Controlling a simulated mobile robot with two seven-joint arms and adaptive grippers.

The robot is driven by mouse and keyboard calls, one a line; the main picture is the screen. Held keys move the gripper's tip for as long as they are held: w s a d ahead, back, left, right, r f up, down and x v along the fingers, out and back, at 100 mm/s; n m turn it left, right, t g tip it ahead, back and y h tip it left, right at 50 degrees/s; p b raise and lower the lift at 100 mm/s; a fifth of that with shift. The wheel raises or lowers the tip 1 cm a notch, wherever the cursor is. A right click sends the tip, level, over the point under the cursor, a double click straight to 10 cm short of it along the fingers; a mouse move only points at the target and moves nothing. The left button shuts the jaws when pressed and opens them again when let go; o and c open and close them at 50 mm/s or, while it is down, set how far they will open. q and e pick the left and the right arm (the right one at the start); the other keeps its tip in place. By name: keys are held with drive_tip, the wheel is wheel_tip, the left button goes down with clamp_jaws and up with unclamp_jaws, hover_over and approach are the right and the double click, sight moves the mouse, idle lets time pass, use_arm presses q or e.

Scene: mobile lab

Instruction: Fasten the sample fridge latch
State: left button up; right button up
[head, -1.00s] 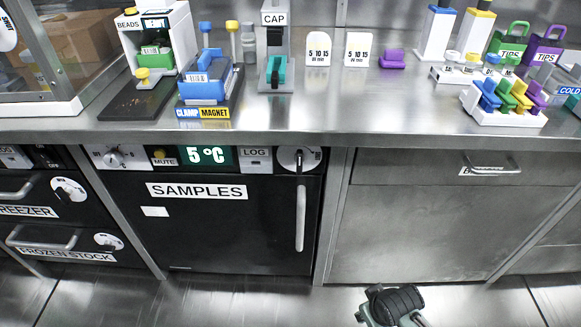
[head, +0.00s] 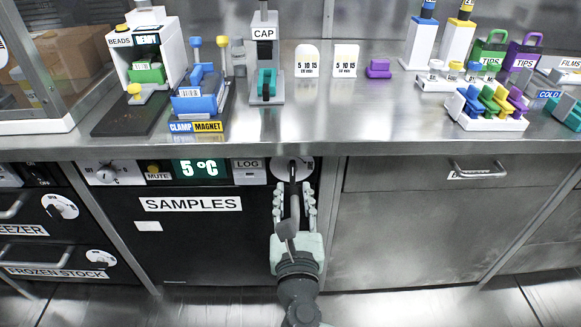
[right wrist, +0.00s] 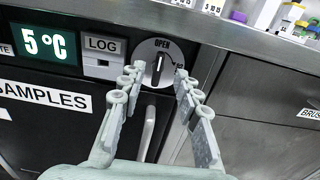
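The sample fridge (head: 200,235) is a black-fronted unit under the bench with a SAMPLES label, and its door looks closed. Its latch is a black lever on a round white dial (head: 305,165) at the top right of the fridge; the right wrist view shows the latch lever (right wrist: 159,68) roughly upright, by the word OPEN. My right gripper (head: 295,190) is open in front of the dial, its fingers pointing at it. In the right wrist view the right gripper (right wrist: 153,85) has its fingertips either side of the lever with nothing between them; contact cannot be told. My left gripper is not in view.
The fridge's vertical door handle (right wrist: 147,132) hangs just below the dial. The steel bench edge (head: 400,145) runs above. A LOG panel (head: 249,171) is left of the dial, and a drawer (head: 430,172) is to the right.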

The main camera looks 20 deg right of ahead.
sight(293, 169)
drive_tip(key=x, duration=0.7)
drive_tip(key=shift+w+d+f, duration=0.1)
drive_tip(key=shift+w+d, duration=0.05)
drive_tip(key=shift+w, duration=0.1)
clamp_jaws()
